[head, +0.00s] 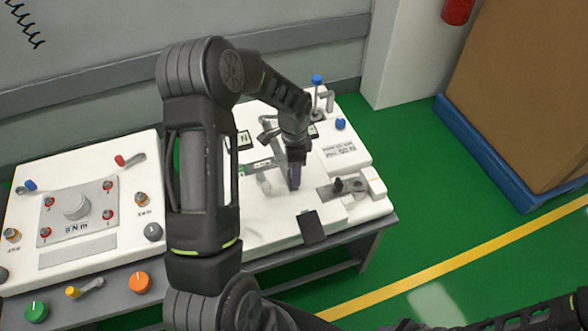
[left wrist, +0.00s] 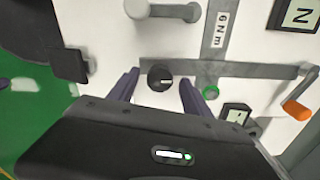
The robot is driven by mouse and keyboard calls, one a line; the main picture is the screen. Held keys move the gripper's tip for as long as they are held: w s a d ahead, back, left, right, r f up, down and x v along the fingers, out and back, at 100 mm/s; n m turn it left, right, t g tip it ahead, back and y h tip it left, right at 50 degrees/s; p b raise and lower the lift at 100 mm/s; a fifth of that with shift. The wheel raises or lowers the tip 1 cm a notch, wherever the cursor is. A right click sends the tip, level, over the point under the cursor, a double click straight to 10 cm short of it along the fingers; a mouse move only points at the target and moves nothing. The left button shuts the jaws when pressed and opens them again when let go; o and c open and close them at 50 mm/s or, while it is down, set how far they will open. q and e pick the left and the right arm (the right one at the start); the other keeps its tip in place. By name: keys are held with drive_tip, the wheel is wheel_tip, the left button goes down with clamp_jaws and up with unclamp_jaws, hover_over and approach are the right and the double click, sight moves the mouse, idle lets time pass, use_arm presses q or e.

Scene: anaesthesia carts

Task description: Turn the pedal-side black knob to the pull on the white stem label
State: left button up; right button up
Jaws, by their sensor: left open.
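In the left wrist view the black knob (left wrist: 160,78) sits on a grey strip, with a white pointer line lying sideways toward the picture's right. The black pedal-like plate (left wrist: 70,65) is to its left; it also shows in the head view (head: 312,227). My left gripper (left wrist: 160,92) is open, with one finger on each side of the knob and visible gaps between; I cannot tell how deep the fingers reach. In the head view my left gripper (head: 294,180) is low over the white panel and hides the knob.
A "6 Nm" label (left wrist: 220,30), a green ring (left wrist: 210,92) and an orange-handled lever (left wrist: 297,108) are close by. The left white panel (head: 100,250) carries dials and levers. A blue-based brown box (head: 530,100) stands right on green floor.

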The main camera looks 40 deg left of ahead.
use_arm(q)
drive_tip(key=shift+f, duration=0.25)
clamp_jaws()
idle(0.5)
